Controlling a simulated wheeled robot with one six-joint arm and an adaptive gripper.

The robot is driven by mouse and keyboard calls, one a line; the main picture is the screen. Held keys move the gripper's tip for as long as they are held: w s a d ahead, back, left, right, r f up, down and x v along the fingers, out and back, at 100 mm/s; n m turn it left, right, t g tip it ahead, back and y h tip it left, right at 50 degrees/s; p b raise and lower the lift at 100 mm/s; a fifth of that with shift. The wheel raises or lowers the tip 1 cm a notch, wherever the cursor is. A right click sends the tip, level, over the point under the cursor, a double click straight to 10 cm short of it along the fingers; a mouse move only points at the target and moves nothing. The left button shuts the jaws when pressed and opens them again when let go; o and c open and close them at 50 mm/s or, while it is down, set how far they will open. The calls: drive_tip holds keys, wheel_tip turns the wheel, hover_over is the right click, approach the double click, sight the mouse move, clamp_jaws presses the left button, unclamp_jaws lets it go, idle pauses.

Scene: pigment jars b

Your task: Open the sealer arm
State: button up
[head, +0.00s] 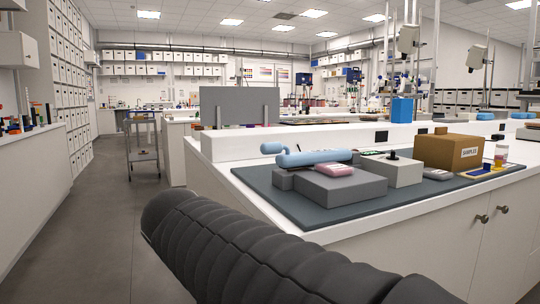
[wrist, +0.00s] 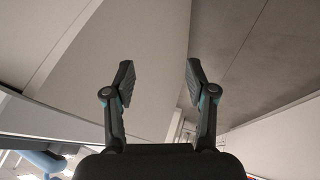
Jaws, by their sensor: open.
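The sealer shows in the head view on a dark mat on the bench. Its light blue sealer arm (head: 312,158) lies low and nearly level over the grey sealer base (head: 335,187), with a rounded blue end at the left. A pink pouch-like item (head: 335,170) lies on the base, beside the arm. My gripper (wrist: 157,78) shows in the wrist view, open and empty, with nothing between its fingers. It is apart from the sealer and out of the head view. A blue shape (wrist: 45,160) at the wrist view's lower left may be the sealer arm.
The dark mat (head: 262,184) also holds a pale box with a black knob (head: 392,168). A cardboard box (head: 448,152) and a small jar (head: 501,154) stand to the right. My dark arm crosses the foreground.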

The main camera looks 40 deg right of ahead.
drive_tip(key=w+d+r+m+g+h+b, duration=0.25)
drive_tip(key=w+d+r+m+h, duration=0.4)
drive_tip(key=w+d+r, duration=0.35)
drive_tip(key=m+g+h+b, duration=0.2)
drive_tip(key=m+g+h, duration=0.4)
drive_tip(key=m, duration=0.4)
approach(262, 149)
drive_tip(key=x, duration=1.3)
drive_tip(key=shift+w+d+f, duration=0.1)
drive_tip(key=shift+w+d, duration=0.1)
drive_tip(key=shift+w, duration=0.1)
clamp_jaws()
